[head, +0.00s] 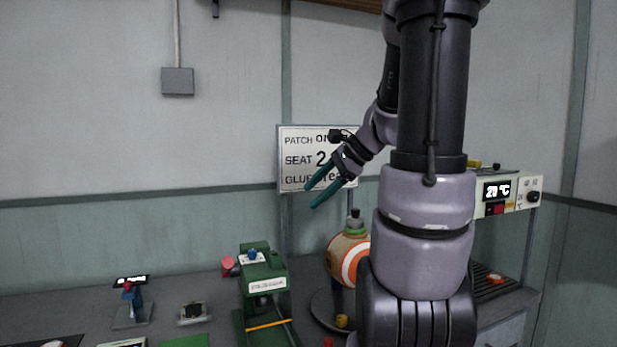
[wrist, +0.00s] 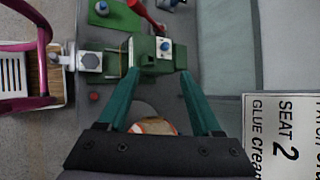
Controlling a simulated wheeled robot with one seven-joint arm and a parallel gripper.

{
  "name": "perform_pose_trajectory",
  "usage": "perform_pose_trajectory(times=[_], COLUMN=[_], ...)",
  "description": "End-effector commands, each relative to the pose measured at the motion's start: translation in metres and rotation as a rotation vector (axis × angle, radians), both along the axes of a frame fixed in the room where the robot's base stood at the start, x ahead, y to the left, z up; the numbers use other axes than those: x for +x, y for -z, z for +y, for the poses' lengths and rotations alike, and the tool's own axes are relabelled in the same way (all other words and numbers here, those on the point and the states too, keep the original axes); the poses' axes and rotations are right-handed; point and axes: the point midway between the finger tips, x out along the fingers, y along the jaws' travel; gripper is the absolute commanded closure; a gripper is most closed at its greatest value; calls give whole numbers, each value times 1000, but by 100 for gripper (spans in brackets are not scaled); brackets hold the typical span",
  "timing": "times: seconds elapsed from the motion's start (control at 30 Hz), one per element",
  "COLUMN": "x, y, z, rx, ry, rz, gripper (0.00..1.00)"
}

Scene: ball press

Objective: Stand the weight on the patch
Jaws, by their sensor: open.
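My gripper (head: 310,197) is open and empty, high above the bench, its green fingers pointing down and left. In the wrist view its fingers (wrist: 158,74) are spread, with the green press (wrist: 152,62) beyond the tips. The orange-and-white striped ball (head: 342,262) rests on a dark round base, below and right of the gripper, partly hidden by my arm. A grey piece with a black knob (head: 355,216) stands upright on a green area on top of the ball; it may be the weight. The ball (wrist: 153,126) is mostly hidden by the gripper in the wrist view.
The green press (head: 265,285) stands left of the ball. A blue-and-red stand (head: 131,303) and small tray (head: 194,313) are further left. A wall sign (head: 300,150) is behind the gripper; a 20 °C unit (head: 505,190) is right. A pink-handled item (wrist: 40,55) lies at the front.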

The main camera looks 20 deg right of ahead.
Motion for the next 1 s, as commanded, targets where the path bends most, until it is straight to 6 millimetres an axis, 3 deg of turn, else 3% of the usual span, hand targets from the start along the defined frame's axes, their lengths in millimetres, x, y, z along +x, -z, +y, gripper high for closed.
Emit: perform_pose_trajectory(times=[0.03, 0.13, 0.23, 0.4, 0.6, 1.0], x=[-16, -46, -73, -102, -113, -113], y=[-10, -22, -34, -52, -62, -62], z=[25, 53, 71, 82, 84, 84], rx=[-117, -346, -564, -846, -980, -985], ry=[-126, -347, -540, -756, -843, -844], rz=[-45, -131, -236, -394, -474, -476], gripper=[34, 34, 34, 34, 34, 34])
